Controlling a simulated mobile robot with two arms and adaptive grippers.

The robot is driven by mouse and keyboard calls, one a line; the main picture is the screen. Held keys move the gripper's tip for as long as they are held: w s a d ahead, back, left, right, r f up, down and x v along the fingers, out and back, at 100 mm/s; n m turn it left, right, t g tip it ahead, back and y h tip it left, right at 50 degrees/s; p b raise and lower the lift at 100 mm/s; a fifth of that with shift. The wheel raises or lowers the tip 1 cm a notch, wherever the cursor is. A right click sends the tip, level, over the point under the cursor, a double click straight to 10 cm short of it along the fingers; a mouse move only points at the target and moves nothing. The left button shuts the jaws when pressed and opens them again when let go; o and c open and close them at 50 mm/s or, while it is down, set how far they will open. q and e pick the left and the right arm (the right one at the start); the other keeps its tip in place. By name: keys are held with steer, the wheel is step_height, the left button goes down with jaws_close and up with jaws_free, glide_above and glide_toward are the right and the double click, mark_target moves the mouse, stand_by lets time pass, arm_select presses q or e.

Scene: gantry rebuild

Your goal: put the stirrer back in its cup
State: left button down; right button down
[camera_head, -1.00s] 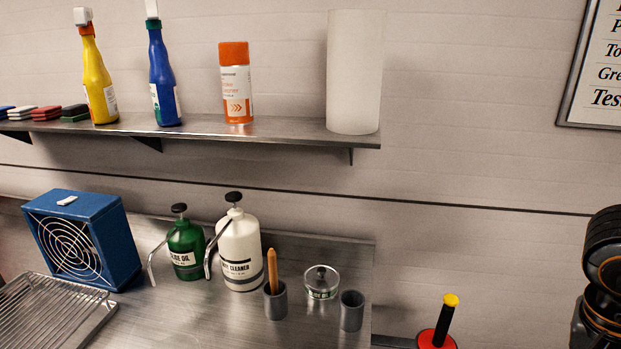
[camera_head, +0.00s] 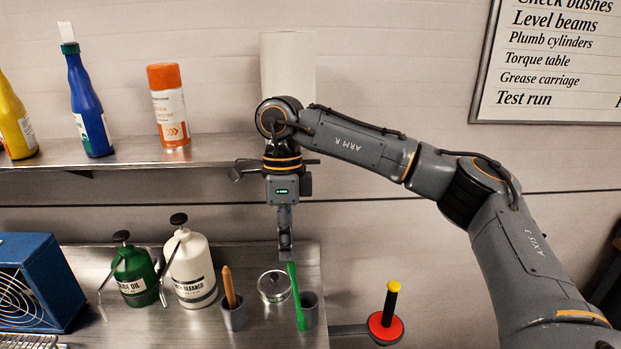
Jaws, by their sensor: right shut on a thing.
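My right gripper (camera_head: 286,252) is shut on the upper end of a green stirrer (camera_head: 296,298), which hangs down, slightly tilted. The stirrer's lower part shows in front of the left side of the right-hand grey cup (camera_head: 311,311), down to about the cup's base, so it appears outside the cup. Whether it touches the cup wall I cannot tell. Another grey cup (camera_head: 235,317) to the left has a wooden-coloured handle (camera_head: 229,287) standing in it. My left gripper is not in view.
A round tin (camera_head: 273,286) stands just left of the stirrer. A white cleaner can (camera_head: 191,270), a green oil can (camera_head: 133,274) and a blue fan box (camera_head: 40,283) stand farther left. A shelf (camera_head: 215,150) with bottles is above. A red disc with a black handle (camera_head: 387,322) is at right.

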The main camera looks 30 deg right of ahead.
steer(key=w+d+r+m+t+p, duration=0.25)
steer(key=d+m, duration=0.25)
steer(key=m, duration=0.4)
steer(key=w+d+r+m+t+p, duration=0.2)
steer(key=d+m+p, duration=0.15)
steer(key=m, duration=0.55)
steer(key=s+d+b+x, duration=0.1)
steer(key=s+b+x, duration=0.2)
steer(key=b+x, duration=0.7)
steer(key=shift+b+x, duration=0.4)
steer(key=shift+x, duration=1.75)
steer(key=shift+s+d+g, duration=0.1)
steer(key=shift+d+g, duration=0.15)
steer(key=c, duration=1.3)
jaws_free()
steer(key=r, duration=0.4)
steer(key=s+r, duration=0.1)
steer(key=r, duration=0.3)
steer(key=s+r, duration=0.1)
steer(key=r, duration=0.2)
steer(key=shift+d+r, duration=0.3)
steer(key=shift+r, duration=0.1)
